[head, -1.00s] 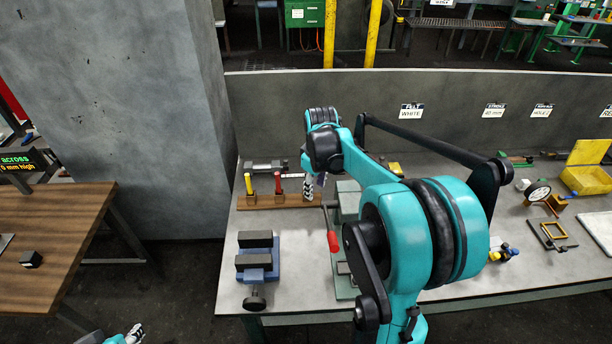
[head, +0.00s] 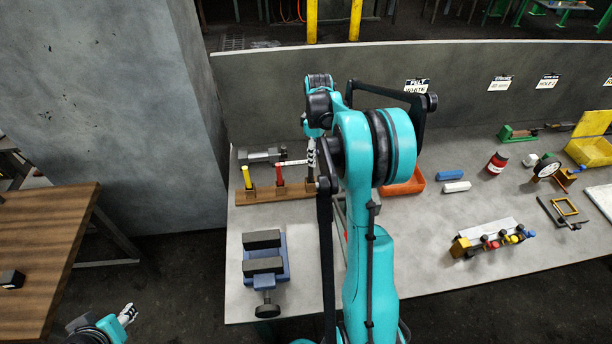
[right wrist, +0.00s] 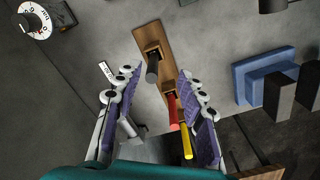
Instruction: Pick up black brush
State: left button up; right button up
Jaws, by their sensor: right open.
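A wooden rack (head: 262,195) on the grey workbench holds a yellow-handled tool (head: 246,177) and a red-handled tool (head: 278,176) upright. In the right wrist view, the black brush (right wrist: 152,68) stands in the end slot of the rack (right wrist: 150,36), beyond the red (right wrist: 172,110) and yellow (right wrist: 187,142) handles. My right gripper (head: 311,152) is above the right end of the rack and hides the brush in the head view. In the wrist view my right gripper (right wrist: 160,84) is open, with the brush's handle showing between its fingers; contact is not visible. My left gripper (head: 128,314) is low at the left, away from the bench.
A blue vise (head: 265,265) with dark jaws stands in front of the rack. A grey metal tool (head: 262,156) lies behind it. An orange tray (head: 405,183) is right of my arm. A wall panel (head: 275,90) stands behind the bench.

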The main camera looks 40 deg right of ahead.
aim_at(311, 169)
jog(key=w+f, duration=0.1)
jog(key=w+f+b, duration=0.1)
jog(key=f, duration=0.1)
jog(key=shift+f, duration=0.1)
jog(key=shift+s+f, duration=0.25)
jog(key=shift+f, duration=0.4)
jog(key=f, duration=0.1)
jog(key=f+b, duration=0.1)
jog(key=f, duration=0.1)
jog(key=w+f, duration=0.1)
jog(key=f, duration=0.1)
jog(key=shift+a+b, duration=0.1)
jog(key=shift+b, duration=0.2)
pick_arm(q)
jog(key=x, duration=0.3)
jog(key=shift+s+f, duration=0.15)
jog(key=shift+f, duration=0.25)
pick_arm(e)
jog(key=shift+s, duration=0.1)
grip_shut()
